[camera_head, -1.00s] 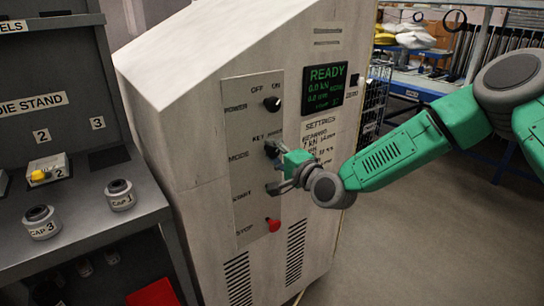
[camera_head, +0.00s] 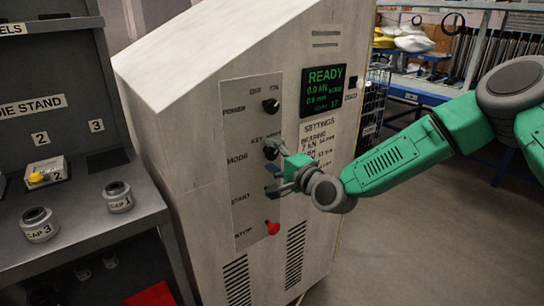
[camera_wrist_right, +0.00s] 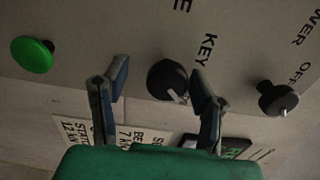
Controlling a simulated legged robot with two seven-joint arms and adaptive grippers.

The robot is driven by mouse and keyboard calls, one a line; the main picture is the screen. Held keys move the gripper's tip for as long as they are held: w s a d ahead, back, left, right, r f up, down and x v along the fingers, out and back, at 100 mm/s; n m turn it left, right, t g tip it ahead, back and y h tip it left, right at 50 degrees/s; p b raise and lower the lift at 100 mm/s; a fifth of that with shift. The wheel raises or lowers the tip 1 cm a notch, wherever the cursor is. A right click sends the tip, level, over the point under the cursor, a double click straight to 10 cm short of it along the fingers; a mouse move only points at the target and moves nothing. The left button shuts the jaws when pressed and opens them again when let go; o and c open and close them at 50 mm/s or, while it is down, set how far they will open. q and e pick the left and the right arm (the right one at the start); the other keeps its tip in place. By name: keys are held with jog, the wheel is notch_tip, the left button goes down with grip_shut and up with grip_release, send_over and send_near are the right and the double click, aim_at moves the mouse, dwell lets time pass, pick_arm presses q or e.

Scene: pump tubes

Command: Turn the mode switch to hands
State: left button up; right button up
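The mode switch (camera_head: 271,149) is a round black knob on the machine's light panel, beside the word MODE and below a label starting with KEY. In the right wrist view the knob (camera_wrist_right: 167,80) shows between the finger directions, closer to the right-hand finger, with its white mark pointing down and slightly right. My right gripper (camera_head: 277,173) is in front of the panel, just below the knob. Its two fingers (camera_wrist_right: 157,88) are spread with nothing held; contact with the knob cannot be told. My left gripper is not in view.
The power knob (camera_head: 271,105) sits above and the red stop button (camera_head: 272,228) below. The green start button (camera_wrist_right: 32,54) shows in the wrist view. A display (camera_head: 323,90) reads READY. A die stand (camera_head: 75,225) with caps is at left. Floor is clear at right.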

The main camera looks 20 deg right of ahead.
jog(key=shift+r, duration=0.1)
jog(key=v, duration=1.2)
jog(key=shift+d+f, duration=0.1)
jog(key=shift+f, duration=0.15)
